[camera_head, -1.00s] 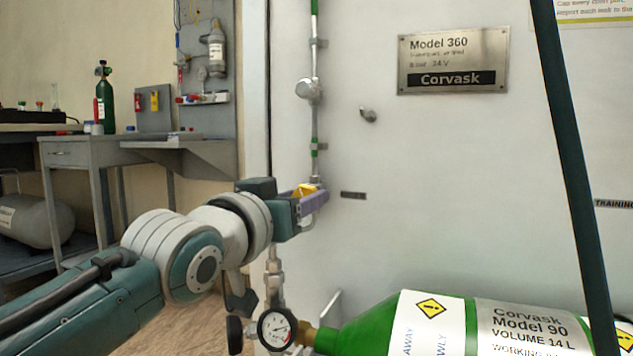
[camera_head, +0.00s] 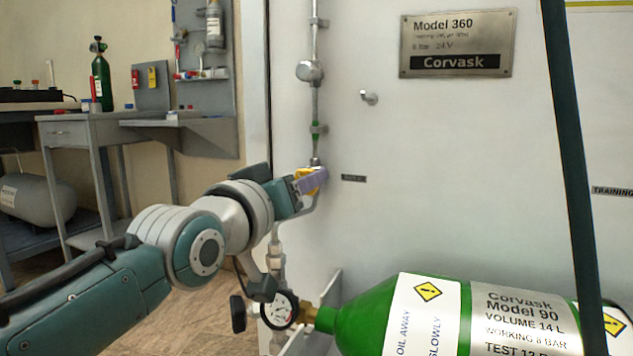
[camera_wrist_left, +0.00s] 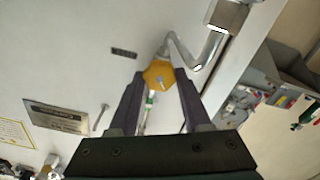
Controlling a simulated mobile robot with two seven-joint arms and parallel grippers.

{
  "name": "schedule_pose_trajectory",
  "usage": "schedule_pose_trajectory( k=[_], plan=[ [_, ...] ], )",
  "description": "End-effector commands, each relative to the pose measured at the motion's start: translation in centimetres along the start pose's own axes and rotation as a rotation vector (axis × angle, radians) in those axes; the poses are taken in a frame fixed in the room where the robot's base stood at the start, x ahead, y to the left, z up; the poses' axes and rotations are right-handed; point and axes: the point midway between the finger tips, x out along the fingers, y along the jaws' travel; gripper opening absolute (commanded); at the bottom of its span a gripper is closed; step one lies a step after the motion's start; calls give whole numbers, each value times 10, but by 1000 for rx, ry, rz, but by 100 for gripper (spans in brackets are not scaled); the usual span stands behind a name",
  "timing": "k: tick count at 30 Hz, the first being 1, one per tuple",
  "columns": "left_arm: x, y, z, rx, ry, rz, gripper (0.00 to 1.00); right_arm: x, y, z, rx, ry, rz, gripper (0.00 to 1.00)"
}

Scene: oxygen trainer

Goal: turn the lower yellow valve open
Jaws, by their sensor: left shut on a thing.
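The lower yellow valve (camera_head: 305,178) sits on the thin vertical pipe at the left of the white panel, and my left gripper (camera_head: 314,180) is at it. In the left wrist view the valve's yellow knob (camera_wrist_left: 159,74) is between the two dark fingers of my left gripper (camera_wrist_left: 160,82). The gripper is shut on the knob, and in the head view its purple finger covers part of it. My right gripper is not in view.
A green cylinder (camera_head: 365,318) lies below right of the valve, with a round gauge (camera_head: 278,310) beside its neck. A bent metal pipe (camera_wrist_left: 208,50) runs close to the knob. A hook (camera_head: 369,97) sticks out of the panel. A dark bar (camera_head: 572,160) crosses at the right.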

Motion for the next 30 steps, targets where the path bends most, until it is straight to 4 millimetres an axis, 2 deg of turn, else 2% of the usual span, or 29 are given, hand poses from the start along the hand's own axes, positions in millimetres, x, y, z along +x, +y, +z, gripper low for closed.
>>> schedule_pose_trajectory(
  k=[1,9,16,20,30],
  plan=[
    [0,0,0,1,0,0,50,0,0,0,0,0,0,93],
    [0,0,0,2,0,0,78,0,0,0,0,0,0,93],
    [-1,0,0,2,0,0,78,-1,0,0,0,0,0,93],
    [-8,0,-2,1,-2,-1,78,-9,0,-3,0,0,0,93],
    [-67,1,-4,3,-3,-2,78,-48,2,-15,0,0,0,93]
  ],
)
